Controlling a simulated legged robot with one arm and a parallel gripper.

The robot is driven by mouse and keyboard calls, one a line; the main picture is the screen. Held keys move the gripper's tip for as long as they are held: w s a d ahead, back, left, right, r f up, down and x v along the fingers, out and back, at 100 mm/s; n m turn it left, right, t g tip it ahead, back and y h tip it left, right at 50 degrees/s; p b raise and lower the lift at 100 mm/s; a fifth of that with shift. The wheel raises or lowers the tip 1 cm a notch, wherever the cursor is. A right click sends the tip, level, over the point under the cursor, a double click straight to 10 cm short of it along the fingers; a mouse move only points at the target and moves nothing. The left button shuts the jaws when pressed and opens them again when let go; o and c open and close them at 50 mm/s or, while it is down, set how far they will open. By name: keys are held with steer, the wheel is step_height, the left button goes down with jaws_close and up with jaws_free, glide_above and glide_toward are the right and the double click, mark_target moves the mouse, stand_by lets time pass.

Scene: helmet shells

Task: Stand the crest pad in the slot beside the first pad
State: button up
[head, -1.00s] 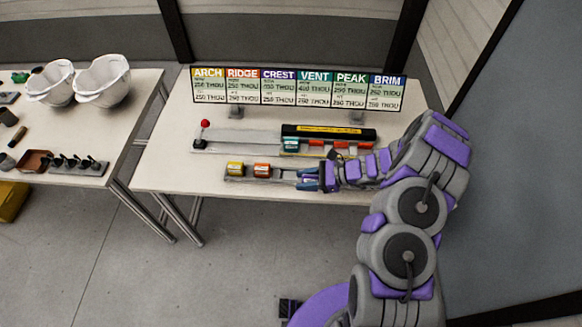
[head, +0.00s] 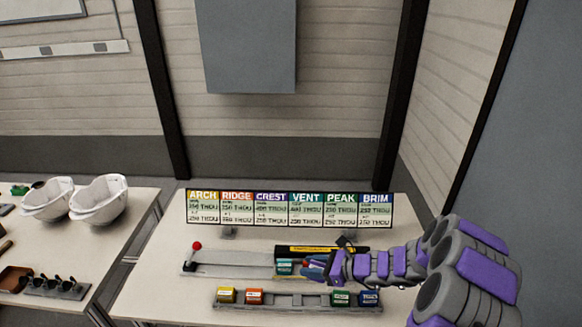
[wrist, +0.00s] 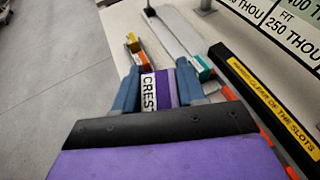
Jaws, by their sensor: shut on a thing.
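The crest pad (wrist: 162,88) is purple with a white CREST label. In the wrist view my gripper (wrist: 158,92) is shut on it, one blue finger on each side. In the head view my gripper (head: 312,266) is over the slotted fixture (head: 225,268), just right of the teal first pad (head: 286,267), and mostly hides the crest pad. The teal pad (wrist: 203,68) also shows in the wrist view, close to the right finger. The slot beneath the held pad is hidden, so I cannot tell whether the pad touches it.
A black bar (head: 300,249) with a yellow warning label runs behind the slots. A red-knobbed lever (head: 197,246) stands at the fixture's left end. In front, a grey rack (head: 292,301) holds yellow, orange, green and blue pads. A sign board (head: 290,208) stands behind.

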steer(key=w+d+r+m+t+h, duration=0.2)
steer(key=w+r+m+t+h, duration=0.3)
steer(key=r, duration=0.7)
steer(key=s+d+r+m+t+h, duration=0.1)
steer(key=d+r+m, duration=0.4)
steer(key=r, duration=0.6)
steer(key=shift+d+t+h+b, duration=0.45)
steer(key=shift+t+h, duration=0.45)
steer(key=shift+h, duration=0.3)
